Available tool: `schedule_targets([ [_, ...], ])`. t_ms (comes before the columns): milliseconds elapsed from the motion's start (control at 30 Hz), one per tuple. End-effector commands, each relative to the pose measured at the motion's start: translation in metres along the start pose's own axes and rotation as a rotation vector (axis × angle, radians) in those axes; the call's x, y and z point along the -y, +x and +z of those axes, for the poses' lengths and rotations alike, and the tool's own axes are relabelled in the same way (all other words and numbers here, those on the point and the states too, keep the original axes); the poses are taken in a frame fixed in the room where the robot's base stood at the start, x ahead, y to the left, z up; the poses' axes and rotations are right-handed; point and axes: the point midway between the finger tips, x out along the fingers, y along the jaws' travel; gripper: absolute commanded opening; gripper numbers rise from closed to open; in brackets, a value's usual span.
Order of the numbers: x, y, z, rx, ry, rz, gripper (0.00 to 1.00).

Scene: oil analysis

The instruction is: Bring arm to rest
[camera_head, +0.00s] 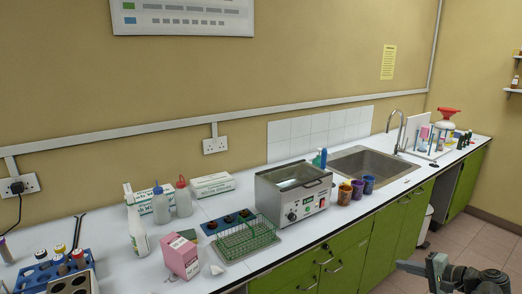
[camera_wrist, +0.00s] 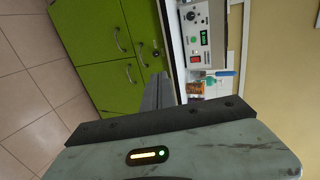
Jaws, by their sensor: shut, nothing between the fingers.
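My gripper (camera_head: 402,266) shows at the bottom right of the head view, beside my dark arm. It is in front of the green cabinets and below the level of the counter top. In the wrist view its dark fingers (camera_wrist: 160,78) are together with nothing between them. They point toward the cabinet front and touch nothing that I can see. Most of my arm is out of frame.
The white counter (camera_head: 130,268) holds a water bath (camera_head: 293,196), a green wire rack (camera_head: 240,240), a pink box (camera_head: 181,257), bottles and dark jars. A sink (camera_head: 372,165) lies farther right. Green cabinets (camera_head: 375,243) stand below. Tiled floor (camera_head: 490,243) is open at right.

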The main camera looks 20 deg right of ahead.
Motion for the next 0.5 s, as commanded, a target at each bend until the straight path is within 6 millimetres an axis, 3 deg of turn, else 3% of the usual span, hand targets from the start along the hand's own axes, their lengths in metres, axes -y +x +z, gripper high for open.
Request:
schedule_targets([
  [267,0.032,0.059,0.034,0.109,-0.047,0.0,0.0],
  [500,0.069,0.134,0.094,0.261,-0.113,0.011,0.0],
])
